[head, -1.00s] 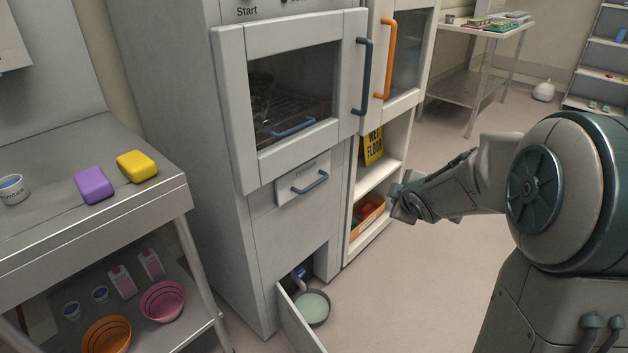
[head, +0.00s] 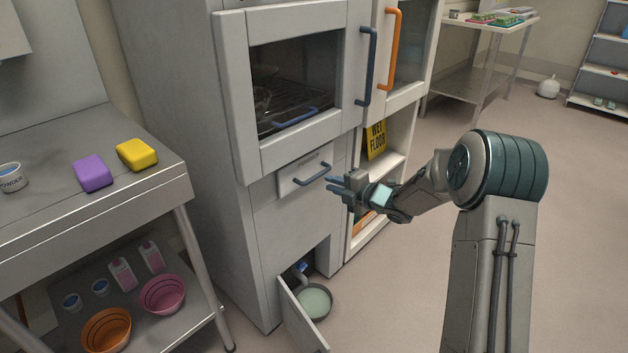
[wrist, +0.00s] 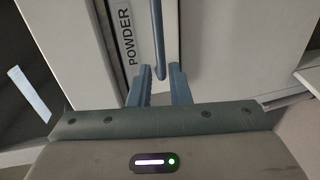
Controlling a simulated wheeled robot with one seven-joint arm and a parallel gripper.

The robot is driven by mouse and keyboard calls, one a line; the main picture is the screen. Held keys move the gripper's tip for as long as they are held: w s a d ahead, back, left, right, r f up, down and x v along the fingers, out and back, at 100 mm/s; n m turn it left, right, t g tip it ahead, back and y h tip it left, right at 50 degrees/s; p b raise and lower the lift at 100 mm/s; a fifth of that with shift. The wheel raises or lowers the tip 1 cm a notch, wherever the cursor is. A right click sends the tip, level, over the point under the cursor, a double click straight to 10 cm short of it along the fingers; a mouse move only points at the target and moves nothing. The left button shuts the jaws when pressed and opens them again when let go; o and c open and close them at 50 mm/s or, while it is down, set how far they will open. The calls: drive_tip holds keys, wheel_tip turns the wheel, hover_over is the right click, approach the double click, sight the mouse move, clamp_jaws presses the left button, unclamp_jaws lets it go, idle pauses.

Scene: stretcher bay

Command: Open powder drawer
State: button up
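The powder drawer (head: 290,180) is a small pale panel below the glass door of the tall machine, and it looks shut. Its handle (head: 314,175) is a blue-grey bar. In the wrist view the label POWDER (wrist: 128,50) reads along the drawer front, and the handle (wrist: 158,40) runs down toward my fingers. My gripper (head: 335,182) is just right of the handle, pointing at it. In the wrist view its two fingers (wrist: 159,88) are apart, with the handle's end at the gap between their tips. I cannot tell whether they touch it.
The glass oven-like door (head: 295,85) with a blue handle is above the drawer. A low flap (head: 302,315) stands open near a round pan (head: 314,301) on the floor. An open shelf unit with a yellow sign (head: 376,139) is right. A metal table (head: 60,200) stands left.

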sight(315, 176)
drive_tip(key=x, duration=0.7)
drive_tip(key=shift+w+a+b, duration=0.25)
drive_tip(key=shift+a+b, duration=0.05)
clamp_jaws()
